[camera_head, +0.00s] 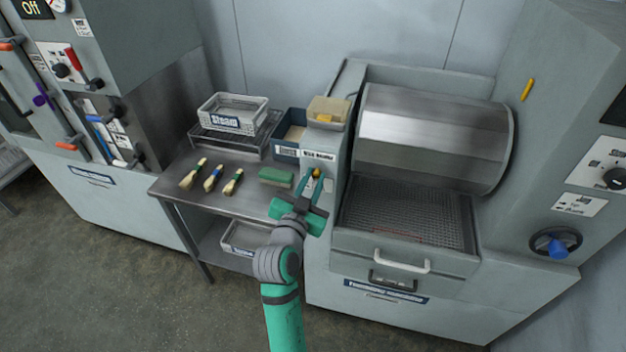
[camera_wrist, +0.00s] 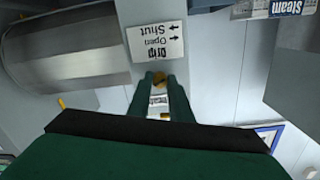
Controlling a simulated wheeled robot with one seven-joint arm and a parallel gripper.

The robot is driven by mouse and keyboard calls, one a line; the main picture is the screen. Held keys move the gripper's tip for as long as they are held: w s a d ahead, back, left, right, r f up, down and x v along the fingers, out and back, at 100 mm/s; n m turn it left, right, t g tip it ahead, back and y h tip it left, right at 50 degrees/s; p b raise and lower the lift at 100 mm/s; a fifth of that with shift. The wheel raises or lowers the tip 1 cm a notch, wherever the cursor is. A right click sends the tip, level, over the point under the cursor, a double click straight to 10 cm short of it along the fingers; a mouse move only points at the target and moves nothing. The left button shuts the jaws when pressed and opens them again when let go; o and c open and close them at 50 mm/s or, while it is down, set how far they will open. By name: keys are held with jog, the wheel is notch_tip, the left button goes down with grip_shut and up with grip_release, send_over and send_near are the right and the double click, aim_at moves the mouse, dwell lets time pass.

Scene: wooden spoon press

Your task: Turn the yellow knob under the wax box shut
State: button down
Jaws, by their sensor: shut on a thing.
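The yellow knob (camera_head: 317,173) sits on the front of the grey cabinet, below the beige wax box (camera_head: 328,110). My gripper (camera_head: 315,183) reaches up to it from the front, with its green fingers on either side of the knob. In the wrist view, which is upside down, the knob (camera_wrist: 159,77) shows as a small brownish-yellow piece between the dark green fingertips (camera_wrist: 160,88). The gripper is shut on it. A white label (camera_wrist: 156,43) beside the knob reads "Drip", "Open" and "Shut" with arrows. The fingers hide most of the knob, so its exact angle is unclear.
A steel drum (camera_head: 432,130) over a mesh tray (camera_head: 405,215) stands close on the right.

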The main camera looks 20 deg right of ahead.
jog(key=m, duration=0.5)
jog(key=shift+m, duration=0.3)
jog(key=shift+d, duration=0.1)
jog(key=shift+s, duration=0.1)
dwell(0.3)
jog(key=c, duration=1.6)
grip_release()
